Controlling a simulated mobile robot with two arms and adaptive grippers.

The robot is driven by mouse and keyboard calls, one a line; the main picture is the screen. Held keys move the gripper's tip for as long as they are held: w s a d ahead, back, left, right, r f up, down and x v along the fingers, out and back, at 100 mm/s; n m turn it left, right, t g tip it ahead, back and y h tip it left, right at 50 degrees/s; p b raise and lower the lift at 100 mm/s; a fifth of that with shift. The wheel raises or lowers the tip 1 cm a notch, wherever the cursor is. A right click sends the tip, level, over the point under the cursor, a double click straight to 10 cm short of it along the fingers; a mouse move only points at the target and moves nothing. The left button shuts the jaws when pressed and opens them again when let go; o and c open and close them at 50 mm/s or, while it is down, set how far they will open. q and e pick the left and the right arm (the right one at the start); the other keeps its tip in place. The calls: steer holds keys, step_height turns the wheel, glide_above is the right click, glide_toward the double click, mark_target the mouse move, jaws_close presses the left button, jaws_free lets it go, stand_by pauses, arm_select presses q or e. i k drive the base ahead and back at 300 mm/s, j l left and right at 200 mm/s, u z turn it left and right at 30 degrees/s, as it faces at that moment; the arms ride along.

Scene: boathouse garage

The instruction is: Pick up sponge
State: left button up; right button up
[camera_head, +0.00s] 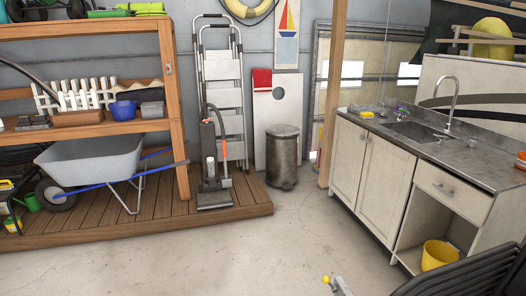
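A small yellow block that looks like the sponge (367,114) lies on the grey countertop (480,165), near its far left corner and left of the sink (415,131). It is small in this view, so its texture cannot be told. Nothing is touching it from above. Neither my left nor my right gripper can be made out in the head view.
White cabinets (372,180) stand under the counter, with a yellow bucket (438,254) in the open bay. A dark slatted object (470,277) fills the lower right corner. A bin (282,157) and vacuum (214,165) stand at the back. The middle floor is clear.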

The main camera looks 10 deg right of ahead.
mark_target(366, 115)
steer(key=i+j, duration=0.1)
steer(key=i, duration=1.9)
steer(key=i+z, duration=0.4)
steer(key=i+j+z, duration=0.2)
steer(key=i+z, duration=0.25)
steer(key=i+j+z, duration=0.65)
steer(key=z, duration=0.2)
steer(key=i+j+z, duration=0.2)
steer(key=i, duration=0.3)
steer(key=i+j+z, duration=0.15)
steer(key=i, duration=0.35)
steer(key=i+j+z, duration=0.2)
steer(key=i+j, duration=0.2)
steer(key=i, duration=0.05)
